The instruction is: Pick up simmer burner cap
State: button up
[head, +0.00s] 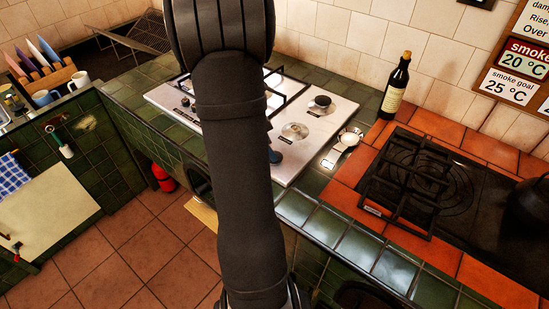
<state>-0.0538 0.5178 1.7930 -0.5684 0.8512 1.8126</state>
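A white cooktop (313,158) is set in the green tiled counter, partly hidden behind my dark arm. A small black round cap (320,101) sits on its right part, with a small label in front of it. A bare silver burner (295,131) without a black cap is nearer, also with a label. The labels are too small to read, so I cannot tell which part is the simmer one. A dark blue-grey piece (275,156) peeks out beside my arm; I cannot tell what it is. My gripper is not visible.
A pale metallic dish (349,138) lies right of the cooktop. A dark bottle (396,88) stands behind it. A black grate (408,185) lies on the dark hob at right, and a dark kettle (532,207) stands at the right edge. Green front tiles (350,245) are clear.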

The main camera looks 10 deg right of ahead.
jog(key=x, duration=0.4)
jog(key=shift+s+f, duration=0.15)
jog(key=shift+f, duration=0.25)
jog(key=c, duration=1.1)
